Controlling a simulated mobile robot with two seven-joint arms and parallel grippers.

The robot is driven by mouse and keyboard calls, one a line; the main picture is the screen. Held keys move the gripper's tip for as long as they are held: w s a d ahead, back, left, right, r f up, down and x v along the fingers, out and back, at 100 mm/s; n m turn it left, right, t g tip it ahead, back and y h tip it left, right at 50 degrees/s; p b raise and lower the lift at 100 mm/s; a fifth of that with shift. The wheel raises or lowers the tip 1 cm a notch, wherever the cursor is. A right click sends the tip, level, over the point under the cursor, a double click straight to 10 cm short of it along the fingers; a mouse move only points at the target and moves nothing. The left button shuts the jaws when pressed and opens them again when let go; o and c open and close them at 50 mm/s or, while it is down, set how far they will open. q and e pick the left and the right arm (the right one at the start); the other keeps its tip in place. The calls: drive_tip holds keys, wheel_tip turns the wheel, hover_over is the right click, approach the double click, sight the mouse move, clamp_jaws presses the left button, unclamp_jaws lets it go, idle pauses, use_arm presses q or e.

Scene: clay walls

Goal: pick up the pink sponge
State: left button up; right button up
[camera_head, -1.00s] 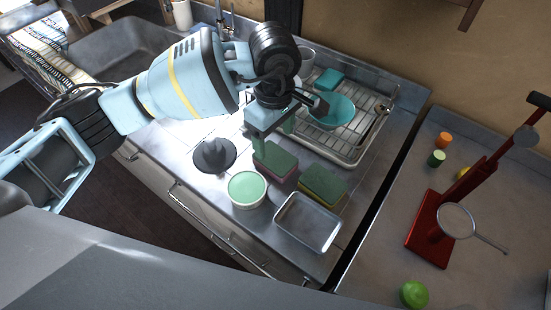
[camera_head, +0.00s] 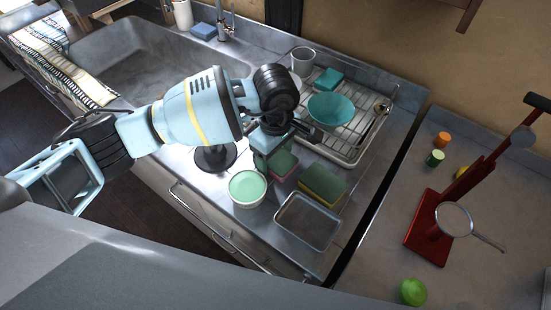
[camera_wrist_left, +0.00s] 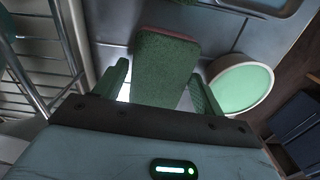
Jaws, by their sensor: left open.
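The pink sponge (camera_head: 284,165) has a green top and a pink lower layer. It lies on the steel counter, partly hidden behind my left gripper (camera_head: 270,158) in the head view. In the left wrist view the sponge (camera_wrist_left: 165,65) shows its green face between the two open green fingers of my left gripper (camera_wrist_left: 160,92). A finger is on each side of it, with small visible gaps. The gripper holds nothing. My right gripper is in neither view.
A green-and-yellow sponge (camera_head: 322,184) and a metal tray (camera_head: 285,240) lie to the right. A bowl with green contents (camera_head: 247,188) and a dark conical object (camera_head: 215,157) are to the left. A dish rack (camera_head: 350,150) with a teal bowl (camera_head: 331,108) stands behind.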

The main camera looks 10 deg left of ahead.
sight(276, 157)
use_arm(q)
drive_tip(key=c, duration=0.7)
wheel_tip(276, 157, up, 10)
idle(0.4)
drive_tip(key=shift+o, duration=1.3)
drive_tip(key=shift+c, duration=1.1)
